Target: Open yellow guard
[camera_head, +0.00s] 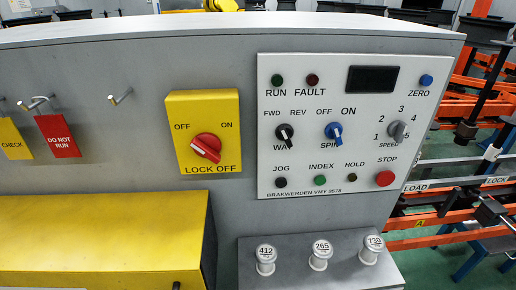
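The yellow guard (100,235) is a large yellow box-like cover at the lower left, on the front of the grey machine (125,140). Its top and part of its front show, and its lower part is cut off by the frame edge. A small dark knob or handle (176,286) shows at the bottom edge near its right end. No opening into the guard is visible; its lower front is out of view. My gripper is not in view.
A yellow lock-off box with a red switch (206,147) is above the guard. A control panel (330,185) is to its right. Several white-capped spindles (320,256) stand on a grey ledge (300,278). Tags (58,135) hang at left. Orange racks (440,220) stand at right.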

